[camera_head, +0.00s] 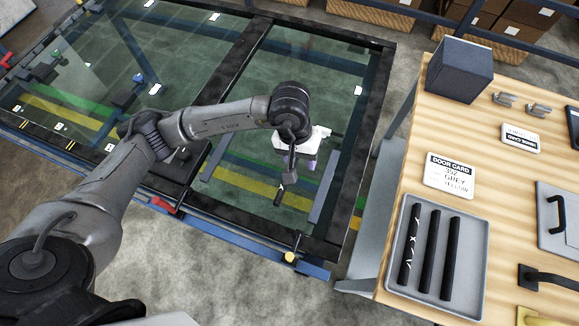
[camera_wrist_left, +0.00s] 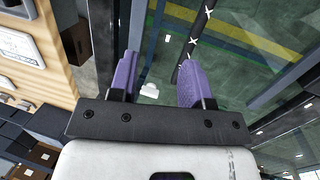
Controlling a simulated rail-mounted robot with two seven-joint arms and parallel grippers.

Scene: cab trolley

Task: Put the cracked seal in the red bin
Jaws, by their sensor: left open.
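A black seal with white crack marks (camera_head: 406,255) lies leftmost in the grey tray (camera_head: 472,292) on the wooden table, beside two plain black seals (camera_head: 428,252) (camera_head: 450,258). My left gripper (camera_head: 309,163) is left of the table, over the glass-topped frame. A dark rod (camera_head: 280,192) also shows below the gripper in the head view. No red bin and no right gripper are in view.
The table (camera_head: 408,160) holds a dark box (camera_head: 459,69), a door card (camera_head: 450,175), another card (camera_head: 520,138), metal clips (camera_head: 519,104) and a grey panel with a black handle (camera_head: 556,225). Cardboard boxes (camera_head: 530,20) stand behind. The dark frame (camera_head: 233,60) fills the left.

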